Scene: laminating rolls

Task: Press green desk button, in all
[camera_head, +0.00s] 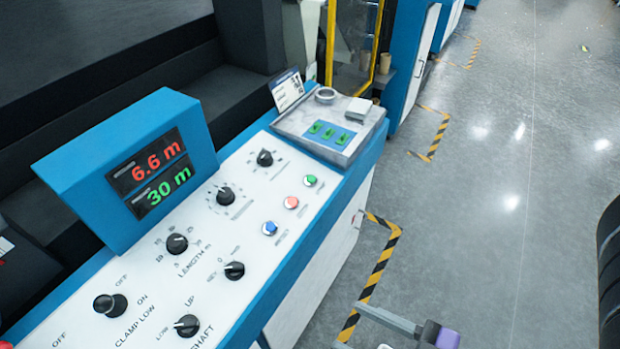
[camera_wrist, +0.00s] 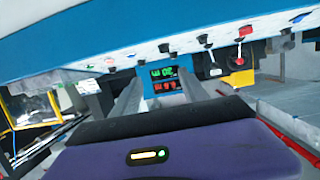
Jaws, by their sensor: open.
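The green desk button (camera_head: 310,180) is a small round button on the white sloped control panel (camera_head: 262,215), near its far right end. An orange-red button (camera_head: 291,202) and a blue button (camera_head: 270,228) sit beside it in the same row. My gripper (camera_head: 352,322) shows partly at the bottom of the head view, over the floor to the right of the panel and apart from the buttons. In the wrist view my gripper (camera_wrist: 162,70) has its two grey fingers apart, with nothing between them. The green button cannot be told for sure there.
A blue display box (camera_head: 130,165) reading 6.6 m and 30 m stands on the panel. Several black knobs (camera_head: 225,195) sit around. A grey box (camera_head: 332,125) with green switches is beyond the green button. The floor (camera_head: 480,210) at right is mostly open.

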